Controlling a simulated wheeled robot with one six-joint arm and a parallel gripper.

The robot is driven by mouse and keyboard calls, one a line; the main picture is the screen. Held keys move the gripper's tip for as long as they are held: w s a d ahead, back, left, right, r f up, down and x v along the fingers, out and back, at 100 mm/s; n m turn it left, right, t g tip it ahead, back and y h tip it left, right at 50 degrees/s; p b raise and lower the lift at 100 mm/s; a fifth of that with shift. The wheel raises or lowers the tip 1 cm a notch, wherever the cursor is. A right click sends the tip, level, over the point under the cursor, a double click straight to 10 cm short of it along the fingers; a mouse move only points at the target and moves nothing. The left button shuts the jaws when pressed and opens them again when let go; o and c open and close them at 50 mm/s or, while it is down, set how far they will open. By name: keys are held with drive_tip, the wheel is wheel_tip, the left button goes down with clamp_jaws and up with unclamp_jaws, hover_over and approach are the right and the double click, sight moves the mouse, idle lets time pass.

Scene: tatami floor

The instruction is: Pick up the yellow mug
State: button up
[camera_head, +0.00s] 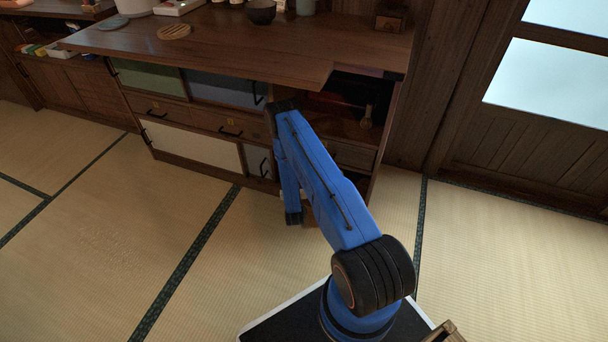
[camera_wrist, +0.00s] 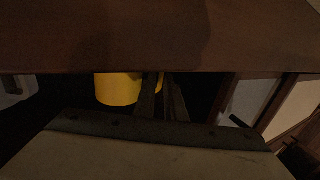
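The yellow mug (camera_wrist: 117,89) shows in the wrist view, left of centre, in a dark space below a brown wooden surface. That surface hides its top. My gripper (camera_wrist: 163,84) has dark, narrow fingers close together at the mug's right side. A bit of yellow shows beside the fingers, perhaps the handle. I cannot tell whether the fingers touch or hold it. In the head view neither the mug nor my gripper can be made out; my blue arm reaches toward the cabinet.
The brown wooden surface (camera_wrist: 160,35) lies close above the fingers. The cabinet (camera_head: 215,122) has sliding doors, drawers and a dark open shelf at right. Its countertop (camera_head: 250,55) holds a dark bowl (camera_head: 261,12) and a round trivet (camera_head: 174,32). The tatami floor (camera_head: 110,250) at left is clear.

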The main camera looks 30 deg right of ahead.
drive_tip(key=shift+x, duration=2.9)
clamp_jaws()
drive_tip(key=shift+r, duration=0.15)
